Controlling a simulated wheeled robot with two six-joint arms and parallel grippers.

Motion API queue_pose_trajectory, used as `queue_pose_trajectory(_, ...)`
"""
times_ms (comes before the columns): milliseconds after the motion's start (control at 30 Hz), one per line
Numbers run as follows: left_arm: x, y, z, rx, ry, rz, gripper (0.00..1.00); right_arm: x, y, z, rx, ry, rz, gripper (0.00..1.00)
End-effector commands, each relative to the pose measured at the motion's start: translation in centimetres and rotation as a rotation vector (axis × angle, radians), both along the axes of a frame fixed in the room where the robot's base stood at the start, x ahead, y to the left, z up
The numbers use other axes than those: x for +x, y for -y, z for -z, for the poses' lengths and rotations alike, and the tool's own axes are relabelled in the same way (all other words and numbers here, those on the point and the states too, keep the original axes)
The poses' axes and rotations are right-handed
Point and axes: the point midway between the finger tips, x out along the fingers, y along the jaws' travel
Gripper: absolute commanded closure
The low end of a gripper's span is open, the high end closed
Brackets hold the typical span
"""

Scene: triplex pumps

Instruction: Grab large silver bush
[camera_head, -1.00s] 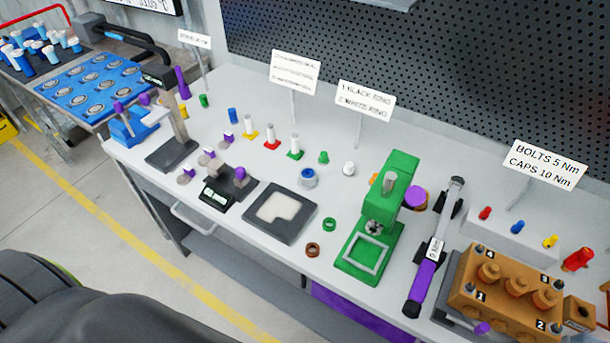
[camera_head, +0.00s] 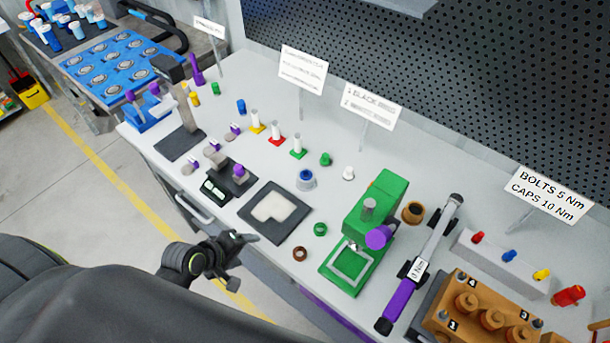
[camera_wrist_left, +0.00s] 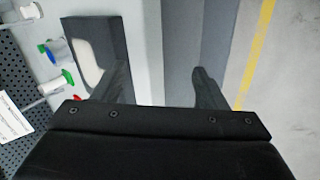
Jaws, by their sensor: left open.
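I cannot pick out the large silver bush for certain. Pale or silver pieces in the head view are a small white piece (camera_head: 348,173) on the bench, a blue ring piece with a silvery top (camera_head: 306,180), and a grey cylinder (camera_head: 369,207) on the green press. My left gripper (camera_head: 246,262) is at the bench's front edge, below the black tray (camera_head: 250,213) with a pale insert. In the left wrist view my left gripper (camera_wrist_left: 160,88) is open and empty, its fingers wide apart, with the tray at the left finger. My right gripper is not in view.
The green press (camera_head: 378,215) stands right of the tray, with a torque wrench (camera_head: 420,262) beside it. A green ring (camera_head: 320,229) and a brown ring (camera_head: 300,254) lie between tray and press. Sign posts and a perforated panel (camera_head: 420,80) stand behind.

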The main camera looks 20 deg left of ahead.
Motion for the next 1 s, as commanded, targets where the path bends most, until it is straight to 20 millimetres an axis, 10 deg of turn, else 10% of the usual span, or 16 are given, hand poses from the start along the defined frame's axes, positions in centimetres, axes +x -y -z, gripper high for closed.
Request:
queue_pose_trajectory(600, 8.7, 0.8, -7.9, -1.177, -0.142, -0.836, 0.34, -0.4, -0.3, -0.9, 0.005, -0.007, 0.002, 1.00)
queue_pose_trajectory(1000, 12.2, 1.4, -7.6, -1.365, -0.199, -0.959, 0.34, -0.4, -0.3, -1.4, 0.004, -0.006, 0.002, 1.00)
